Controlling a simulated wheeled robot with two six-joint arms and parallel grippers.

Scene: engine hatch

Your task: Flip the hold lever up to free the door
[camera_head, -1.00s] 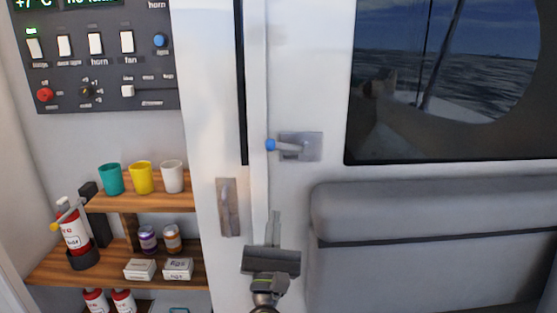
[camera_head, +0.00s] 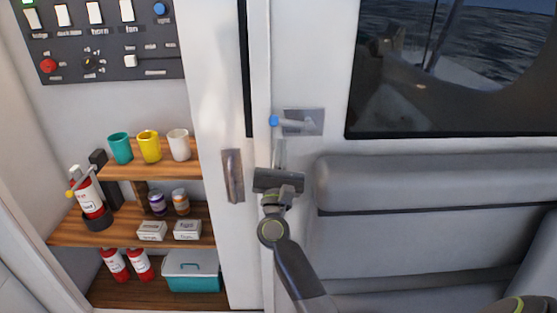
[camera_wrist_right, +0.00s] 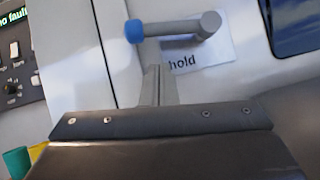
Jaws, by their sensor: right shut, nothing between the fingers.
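The hold lever (camera_head: 292,123) is a grey bar with a blue knob at its left end, on a plate on the white wall right of the door edge. It lies about level, its knob to the left. In the right wrist view the lever (camera_wrist_right: 178,28) shows close up, with a plate reading "hold". My right gripper (camera_head: 279,150) is shut and empty, its fingers pointing up just below the lever near the knob. In the right wrist view its fingertips (camera_wrist_right: 157,72) sit just under the bar; I cannot tell whether they touch. My left gripper is not in view.
The white door (camera_head: 222,60) with a recessed handle (camera_head: 232,175) stands left of the lever. Shelves with cups, jars and a fire extinguisher (camera_head: 88,192) are farther left. A grey padded seat back (camera_head: 430,185) and a dark window are at right.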

